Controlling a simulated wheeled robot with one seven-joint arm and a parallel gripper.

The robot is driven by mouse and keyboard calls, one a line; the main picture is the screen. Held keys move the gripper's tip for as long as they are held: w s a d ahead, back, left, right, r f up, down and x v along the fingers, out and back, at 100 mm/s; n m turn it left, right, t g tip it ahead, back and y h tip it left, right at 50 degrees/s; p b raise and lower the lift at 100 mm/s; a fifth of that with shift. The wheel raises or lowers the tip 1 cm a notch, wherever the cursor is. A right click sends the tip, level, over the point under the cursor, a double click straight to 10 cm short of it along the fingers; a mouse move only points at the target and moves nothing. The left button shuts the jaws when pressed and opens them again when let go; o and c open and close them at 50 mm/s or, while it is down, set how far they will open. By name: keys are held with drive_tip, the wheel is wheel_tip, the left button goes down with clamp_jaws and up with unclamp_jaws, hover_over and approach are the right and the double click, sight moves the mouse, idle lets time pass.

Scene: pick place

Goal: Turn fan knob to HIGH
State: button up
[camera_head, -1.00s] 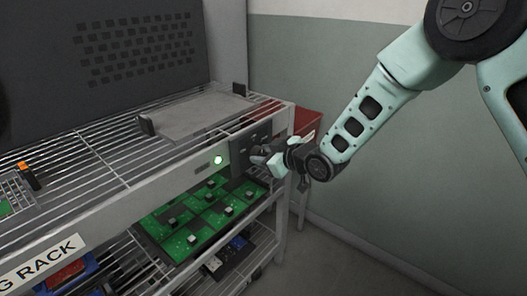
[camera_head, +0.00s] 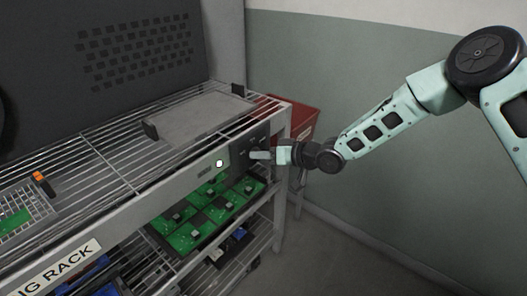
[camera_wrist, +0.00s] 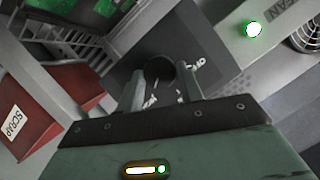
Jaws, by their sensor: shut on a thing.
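The fan knob (camera_wrist: 159,70) is a dark round knob on a dark panel (camera_wrist: 200,45) with white markings, seen in the wrist view. My gripper (camera_wrist: 165,90) has one finger on each side of the knob and is shut on it. The fingers and the angle hide part of the markings, so I cannot read the knob's setting. In the head view my gripper (camera_head: 262,155) is at the panel on the right end of the rack's front rail; the knob itself is hidden there.
A lit indicator (camera_head: 219,163) sits on the rail left of the panel. A tray of green circuit boards (camera_head: 205,213) is on the shelf below. A red scrap bin (camera_head: 302,118) stands behind the rack's right end, near the wall. Floor right of the rack is clear.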

idle(0.4)
drive_tip(key=o, duration=1)
drive_tip(key=v, duration=1.7)
drive_tip(key=shift+d+f, duration=0.15)
drive_tip(key=shift+d, duration=0.15)
